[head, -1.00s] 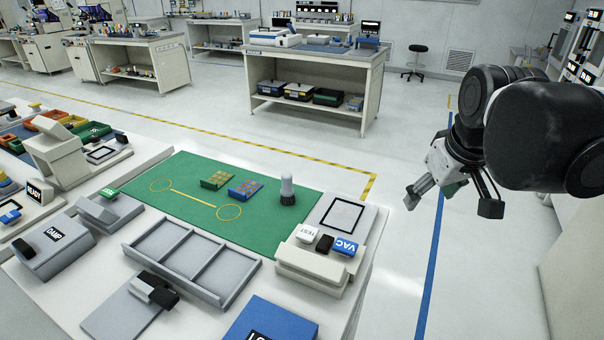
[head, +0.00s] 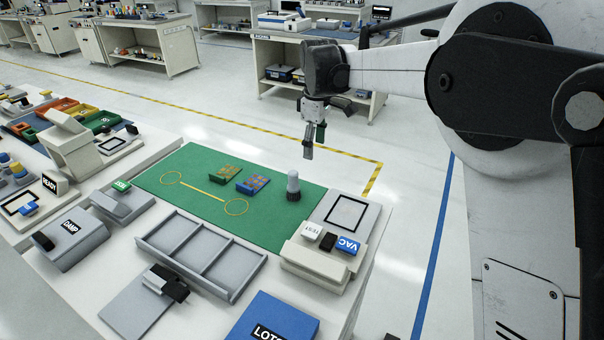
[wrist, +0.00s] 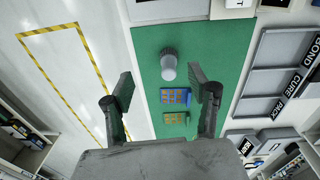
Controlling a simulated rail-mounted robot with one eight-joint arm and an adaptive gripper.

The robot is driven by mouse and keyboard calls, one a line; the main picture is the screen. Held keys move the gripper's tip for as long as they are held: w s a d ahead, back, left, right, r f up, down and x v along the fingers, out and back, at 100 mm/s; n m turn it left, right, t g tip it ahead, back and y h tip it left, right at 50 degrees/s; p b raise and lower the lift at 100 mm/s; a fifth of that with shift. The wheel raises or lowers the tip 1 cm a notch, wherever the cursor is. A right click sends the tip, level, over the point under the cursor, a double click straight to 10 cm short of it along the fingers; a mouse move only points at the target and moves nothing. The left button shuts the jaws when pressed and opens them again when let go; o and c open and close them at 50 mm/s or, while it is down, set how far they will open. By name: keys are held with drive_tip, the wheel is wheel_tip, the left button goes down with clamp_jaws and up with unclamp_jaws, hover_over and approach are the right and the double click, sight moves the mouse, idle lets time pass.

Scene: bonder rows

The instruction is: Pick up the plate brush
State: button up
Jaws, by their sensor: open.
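An upright grey piece with a pale domed top (head: 293,186) stands on the green mat (head: 205,208), near its right edge in the head view. It looks like the plate brush, though its bristles cannot be seen. In the wrist view it (wrist: 168,66) shows beyond my fingertips, between their lines. My gripper (head: 314,142) is open and empty, pointing down, well above the table and toward the mat's far side. In the wrist view the two fingers of my gripper (wrist: 162,84) stand wide apart.
A green board (head: 222,174) and a blue board (head: 253,185) with orange pads lie beside the piece. A grey divided tray (head: 200,254) and a block with TEST and VAC buttons (head: 318,262) are nearer. The mat's front part is clear.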

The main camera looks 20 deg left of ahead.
drive_tip(key=n, duration=0.2)
hover_over(294, 187)
drive_tip(key=w, duration=0.2)
wheel_tip(294, 187, down, 3)
drive_tip(key=shift+s+d+f+g+p, duration=0.15)
drive_tip(key=shift+g+p, duration=0.15)
drive_tip(key=shift+p, duration=0.05)
drive_tip(key=shift+a+f, duration=0.4)
drive_tip(key=shift+f, duration=0.2)
wheel_tip(294, 187, down, 13)
drive_tip(key=shift+s+f+p, duration=0.1)
drive_tip(key=shift+f+p, duration=0.05)
drive_tip(key=shift+p, duration=0.15)
clamp_jaws()
